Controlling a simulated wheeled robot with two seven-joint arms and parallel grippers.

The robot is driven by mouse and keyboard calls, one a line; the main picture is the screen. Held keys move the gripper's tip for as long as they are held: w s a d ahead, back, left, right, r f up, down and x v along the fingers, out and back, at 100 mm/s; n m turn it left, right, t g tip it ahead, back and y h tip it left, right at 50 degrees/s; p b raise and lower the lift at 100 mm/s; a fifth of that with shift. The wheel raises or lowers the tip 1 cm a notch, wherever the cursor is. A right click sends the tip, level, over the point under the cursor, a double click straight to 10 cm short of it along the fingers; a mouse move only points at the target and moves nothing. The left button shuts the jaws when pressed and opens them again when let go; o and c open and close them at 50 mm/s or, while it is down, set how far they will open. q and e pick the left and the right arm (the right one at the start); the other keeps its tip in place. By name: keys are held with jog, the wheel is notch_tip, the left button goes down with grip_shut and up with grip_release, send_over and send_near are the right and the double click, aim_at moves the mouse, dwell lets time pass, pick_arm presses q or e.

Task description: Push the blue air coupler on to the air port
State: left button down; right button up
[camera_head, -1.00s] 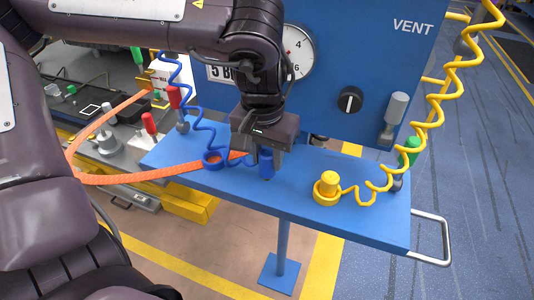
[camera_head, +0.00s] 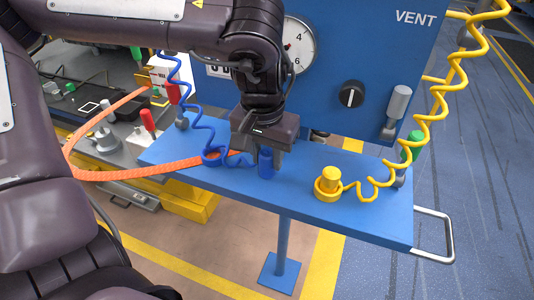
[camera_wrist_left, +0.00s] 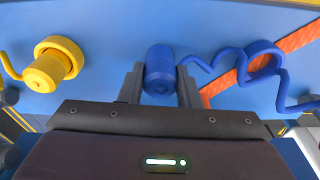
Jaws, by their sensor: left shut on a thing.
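The blue air coupler (camera_head: 265,162) is a short upright cylinder with a coiled blue hose (camera_head: 197,105). My left gripper (camera_head: 264,148) points down and is shut on it, just over the blue shelf (camera_head: 300,190). In the left wrist view the coupler (camera_wrist_left: 159,68) sits between the two grey fingers (camera_wrist_left: 160,85). Whether its lower end touches the shelf cannot be told. An empty-looking blue ring (camera_head: 211,157) lies on the shelf to the left, the hose passing near it. I cannot make out the air port. My right gripper is not in view.
A yellow coupler (camera_head: 330,178) stands in a yellow ring on the shelf, with a coiled yellow hose (camera_head: 436,120). The blue panel (camera_head: 370,60) with gauge (camera_head: 299,47) and black knob (camera_head: 352,95) rises behind. An orange strap (camera_head: 130,175) runs to the shelf's left.

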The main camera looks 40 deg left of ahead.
aim_at(265, 156)
pick_arm(q)
jog(key=shift+f, duration=0.15)
jog(key=c, duration=1)
grip_release()
jog(key=shift+o, duration=0.2)
jog(key=shift+s+r, duration=0.25)
jog(key=shift+r, duration=1.75)
jog(key=shift+s+r, duration=0.2)
jog(key=shift+r, duration=1.75)
